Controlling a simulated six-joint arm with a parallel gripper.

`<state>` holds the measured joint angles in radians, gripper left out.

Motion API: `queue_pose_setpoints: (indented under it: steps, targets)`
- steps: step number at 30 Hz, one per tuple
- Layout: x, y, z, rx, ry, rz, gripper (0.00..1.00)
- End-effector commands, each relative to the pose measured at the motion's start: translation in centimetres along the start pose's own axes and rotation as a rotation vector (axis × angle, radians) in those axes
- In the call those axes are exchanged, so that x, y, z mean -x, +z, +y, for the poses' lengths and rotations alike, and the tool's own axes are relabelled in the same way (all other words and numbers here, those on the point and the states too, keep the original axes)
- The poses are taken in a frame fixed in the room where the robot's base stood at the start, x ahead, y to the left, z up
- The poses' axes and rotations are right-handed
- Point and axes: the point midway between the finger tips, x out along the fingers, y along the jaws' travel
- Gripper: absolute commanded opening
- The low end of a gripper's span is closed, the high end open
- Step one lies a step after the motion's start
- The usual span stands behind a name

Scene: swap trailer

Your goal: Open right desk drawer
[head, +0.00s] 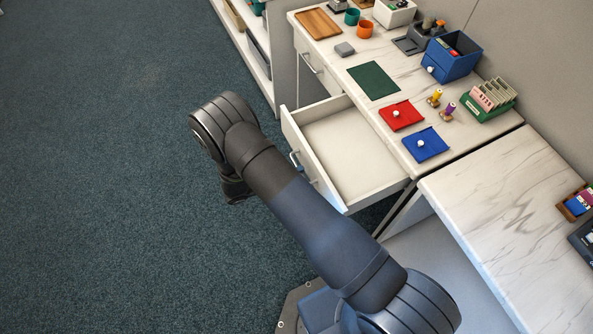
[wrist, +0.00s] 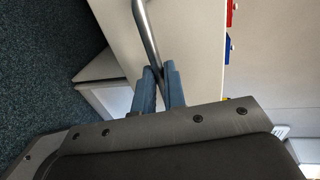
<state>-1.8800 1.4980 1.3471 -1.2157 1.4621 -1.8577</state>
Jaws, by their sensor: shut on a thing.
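The right desk drawer (head: 352,150) is pulled well out in the head view, and its inside looks empty. Its white front (wrist: 185,40) fills the middle of the wrist view. A metal bar handle (wrist: 147,35) runs along that front. My gripper (wrist: 160,75) has its two blue fingers closed around the lower end of the handle. In the head view my arm hides most of the gripper, and only a bit of blue finger shows at the drawer front.
The desk top (head: 392,85) above the drawer carries a green mat (head: 374,81), a red tray (head: 401,116), a blue tray (head: 425,145) and a blue box (head: 452,58). A second marble counter (head: 510,215) stands at the right. The carpet (head: 110,170) at the left is clear.

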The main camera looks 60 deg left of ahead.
Motion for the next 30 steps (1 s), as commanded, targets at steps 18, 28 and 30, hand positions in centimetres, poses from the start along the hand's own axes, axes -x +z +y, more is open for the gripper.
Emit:
queue_pose_setpoints:
  steps: [18,28,30]
  targets:
    - [1.6,0.2,0.0,-0.002,0.001,-0.006,0.32]
    - [9.2,0.1,0.0,-0.003,0.002,-0.007,0.32]
    - [11.0,0.1,0.0,-0.003,0.002,-0.007,0.32]
